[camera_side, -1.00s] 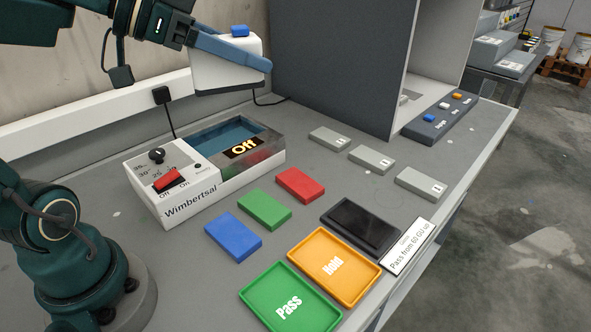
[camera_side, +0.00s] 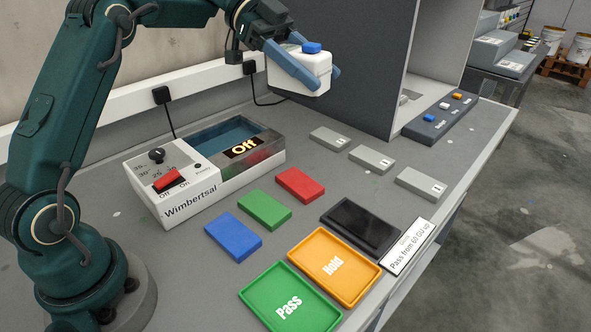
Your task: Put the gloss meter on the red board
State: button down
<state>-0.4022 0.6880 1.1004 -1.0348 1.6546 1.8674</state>
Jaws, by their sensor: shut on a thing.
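The gloss meter (camera_side: 299,72), a white box with a blue button on top, is held in the air above the back of the bench. My gripper (camera_side: 312,76) is shut on it, with one blue finger along the near side and the other showing at the right. The meter hangs clear of the bench, in front of the grey booth wall. The red board (camera_side: 300,184) lies flat on the bench, bare, to the right of the green board (camera_side: 264,209) and the blue board (camera_side: 233,236).
A water bath (camera_side: 205,172) marked Wimbertsal stands left of the boards. The Hold tray (camera_side: 333,264), Pass tray (camera_side: 290,298) and a dark panel (camera_side: 360,226) lie in front. Several grey blocks (camera_side: 371,159) lie right. A grey booth (camera_side: 345,50) stands behind.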

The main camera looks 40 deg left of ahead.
notch_tip(320, 180, down, 11)
jog(key=w+d+m+g, duration=0.1)
jog(key=d+m+g, duration=0.1)
jog(key=shift+w+r, duration=0.2)
jog(key=shift+w, duration=0.05)
jog(key=x, duration=1.3)
jog(key=shift+w+d+f, duration=0.2)
jog(key=shift+w+f, duration=0.05)
jog(key=shift+w, duration=0.1)
jog(key=shift+f, duration=1.8)
jog(key=shift+f, duration=0.1)
